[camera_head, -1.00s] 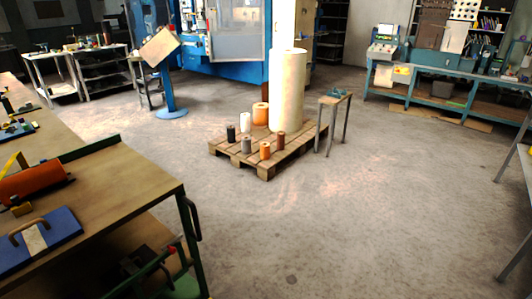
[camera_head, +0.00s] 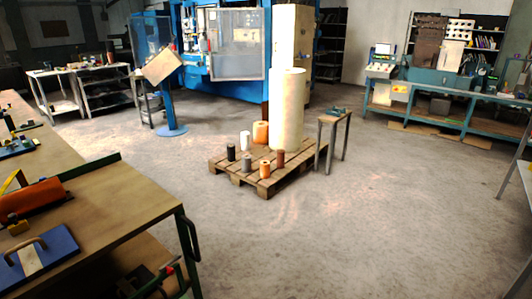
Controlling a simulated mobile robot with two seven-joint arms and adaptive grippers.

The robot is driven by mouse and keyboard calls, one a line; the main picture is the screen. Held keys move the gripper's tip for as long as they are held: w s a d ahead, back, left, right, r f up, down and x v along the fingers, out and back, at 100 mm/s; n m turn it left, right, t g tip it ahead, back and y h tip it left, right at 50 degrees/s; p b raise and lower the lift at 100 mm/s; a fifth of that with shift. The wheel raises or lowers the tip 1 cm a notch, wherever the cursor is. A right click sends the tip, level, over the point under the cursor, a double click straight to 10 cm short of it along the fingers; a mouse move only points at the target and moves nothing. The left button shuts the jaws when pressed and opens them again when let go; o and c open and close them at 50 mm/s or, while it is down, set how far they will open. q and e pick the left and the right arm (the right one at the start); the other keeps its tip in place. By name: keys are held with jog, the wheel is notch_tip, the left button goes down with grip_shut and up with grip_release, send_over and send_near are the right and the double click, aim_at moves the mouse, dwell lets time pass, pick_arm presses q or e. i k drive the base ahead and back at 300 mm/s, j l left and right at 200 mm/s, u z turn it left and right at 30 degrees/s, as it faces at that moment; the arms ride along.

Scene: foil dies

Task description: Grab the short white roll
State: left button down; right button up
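The short white roll (camera_head: 245,140) stands upright on a wooden pallet (camera_head: 265,186) in the middle of the floor. A black roll (camera_head: 231,153) stands in front of it to the left, and a grey roll (camera_head: 247,162) stands in front of it. A wider orange roll (camera_head: 261,132) is just behind it to the right. A tall, thick cream roll (camera_head: 288,110) stands at the pallet's right. A small orange roll (camera_head: 265,168) and a brown roll (camera_head: 280,158) stand near the front. Neither of my grippers is in view.
A workbench (camera_head: 120,205) fills the left front. A small side table (camera_head: 334,118) stands close to the pallet's right. A blue stand (camera_head: 170,105) is behind left. The floor (camera_head: 330,230) before the pallet is open.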

aim_at(245, 141)
jog(key=i+l+z, duration=0.25)
jog(key=i+z, duration=0.25)
jog(key=i+l+z, duration=0.25)
jog(key=i, duration=0.4)
jog(key=i+j+z, duration=0.1)
jog(key=i+z, duration=0.15)
jog(key=i, duration=0.4)
jog(key=i+u, duration=0.7)
jog(key=i+l+u, duration=0.1)
jog(key=i+u, duration=0.3)
jog(key=i+j+u, duration=0.15)
jog(key=i+u, duration=0.45)
jog(key=u, duration=0.15)
jog(key=i+u, duration=0.4)
jog(key=i, duration=1.35)
jog(key=i+u, duration=0.3)
jog(key=i, duration=2.6)
jog(key=j+u, duration=0.05)
